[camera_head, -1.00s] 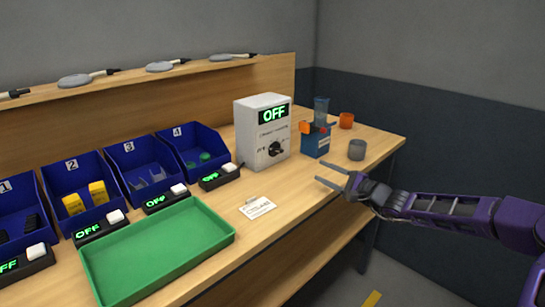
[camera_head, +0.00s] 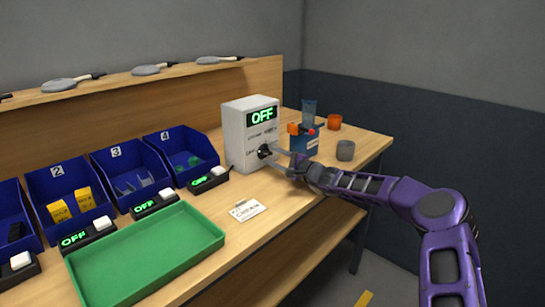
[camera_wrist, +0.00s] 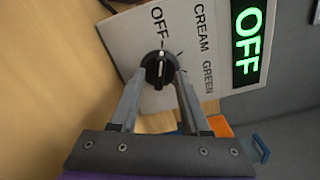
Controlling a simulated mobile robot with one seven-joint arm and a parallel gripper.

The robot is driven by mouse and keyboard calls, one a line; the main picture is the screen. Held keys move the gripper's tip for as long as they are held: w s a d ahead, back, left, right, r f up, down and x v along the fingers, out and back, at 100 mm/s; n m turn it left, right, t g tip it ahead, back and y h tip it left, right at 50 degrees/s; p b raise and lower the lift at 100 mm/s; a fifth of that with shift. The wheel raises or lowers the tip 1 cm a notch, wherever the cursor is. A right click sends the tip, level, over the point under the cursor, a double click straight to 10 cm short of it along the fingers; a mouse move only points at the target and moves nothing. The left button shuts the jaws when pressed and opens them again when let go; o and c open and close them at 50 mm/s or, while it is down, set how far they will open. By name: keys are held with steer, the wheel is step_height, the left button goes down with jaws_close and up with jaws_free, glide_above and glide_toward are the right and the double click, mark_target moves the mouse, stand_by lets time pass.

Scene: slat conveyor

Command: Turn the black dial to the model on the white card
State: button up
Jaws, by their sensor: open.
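The black dial (camera_head: 264,152) is on the front of a white box (camera_head: 240,135) whose green display reads OFF. In the wrist view the dial (camera_wrist: 158,70) has a white mark pointing toward the printed word OFF; CREAM and GREEN are printed beside it. My gripper (camera_head: 276,154) is open at the box front. In the wrist view the fingertips of my gripper (camera_wrist: 159,76) lie on either side of the dial; I cannot tell whether they touch it. The white card (camera_head: 248,210) lies flat on the bench, its writing too small to read surely.
A green tray (camera_head: 147,299) and blue numbered bins (camera_head: 115,172) stand left, with small switch units reading OFF. The bench around the card is clear.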

steer(key=shift+w+a, duration=0.15)
steer(key=shift+a, duration=0.05)
jaws_close()
steer(key=shift+m, duration=0.3)
steer(key=m+p, duration=0.1)
steer(key=m, duration=0.2)
steer(key=shift+r, duration=0.1)
steer(key=m+p, duration=0.1)
steer(key=m, duration=0.4)
stand_by(0.4)
steer(key=shift+m+p, duration=0.3)
